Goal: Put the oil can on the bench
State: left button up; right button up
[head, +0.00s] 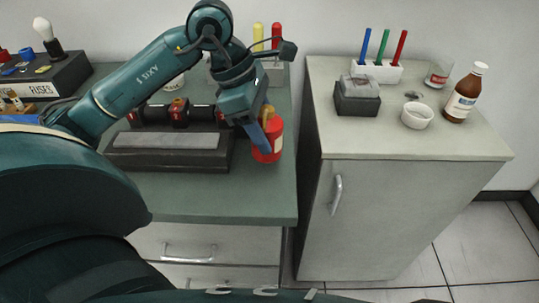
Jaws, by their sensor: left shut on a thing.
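The oil can appears to be the red can (274,142) with a pale label and a yellow-orange top, upright near the right edge of the green worktop (230,205). My left gripper (262,138) comes down from above on the can's left side and is shut on it. The blue finger covers part of the can. I cannot tell whether the can's base touches the worktop. My right gripper is out of view.
A dark block with a grey top (168,141) lies left of the can. A narrow gap separates the worktop from a pale cabinet (400,148). On it stand a pen holder (376,71), dark box (357,100), white bowl (417,116) and brown bottle (463,97). The cabinet's front is clear.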

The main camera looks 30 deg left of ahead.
pick_arm(q)
jog(key=shift+f, duration=3)
jog(key=shift+f+b, duration=0.2)
jog(key=shift+b, duration=0.15)
jog(key=o, duration=1.1)
jog(key=v, duration=1.2)
jog(key=shift+r+p, duration=0.2)
jog(key=shift+p, duration=0.2)
